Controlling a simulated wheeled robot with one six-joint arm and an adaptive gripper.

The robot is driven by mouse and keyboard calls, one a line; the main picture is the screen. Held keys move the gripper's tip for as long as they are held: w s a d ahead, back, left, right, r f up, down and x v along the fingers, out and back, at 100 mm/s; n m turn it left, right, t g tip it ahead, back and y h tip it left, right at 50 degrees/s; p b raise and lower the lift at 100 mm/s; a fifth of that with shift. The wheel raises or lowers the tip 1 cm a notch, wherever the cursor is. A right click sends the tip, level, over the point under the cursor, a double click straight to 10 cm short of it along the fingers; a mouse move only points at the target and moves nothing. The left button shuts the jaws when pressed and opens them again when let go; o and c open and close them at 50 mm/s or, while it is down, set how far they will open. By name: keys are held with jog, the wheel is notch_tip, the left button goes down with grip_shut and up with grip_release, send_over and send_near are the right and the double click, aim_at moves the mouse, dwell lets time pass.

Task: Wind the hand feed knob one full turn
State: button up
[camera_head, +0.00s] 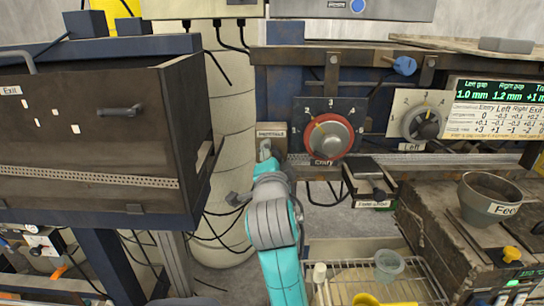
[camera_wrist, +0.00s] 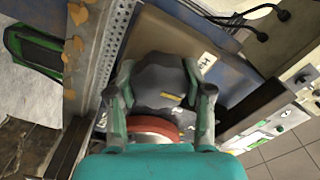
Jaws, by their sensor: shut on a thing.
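The hand feed knob (camera_wrist: 163,84) is dark grey and faceted, with a small yellow mark, in the middle of the wrist view. My gripper (camera_wrist: 158,72) has one finger on each side of it and is shut on it. A red rounded part shows below the knob, partly covered by my teal wrist. A white label, partly cut off by shadow and angle, is on the brown panel just beyond the knob. In the head view my gripper (camera_head: 265,155) is at a small box with a label (camera_head: 271,131), left of the red Entry dial; the knob is hidden there behind my arm.
The red Entry dial (camera_head: 328,136) and grey Left dial (camera_head: 421,123) are to the right. A dark cabinet (camera_head: 90,130) stands close on the left. A perforated metal rail (camera_wrist: 115,35) runs beside the knob. A wire rack (camera_head: 415,285) with containers lies below.

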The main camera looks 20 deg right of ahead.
jog(key=shift+m, duration=0.3)
dwell(0.4)
jog(key=o, duration=1.2)
jog(key=shift+c, duration=0.2)
jog(key=v, duration=1.2)
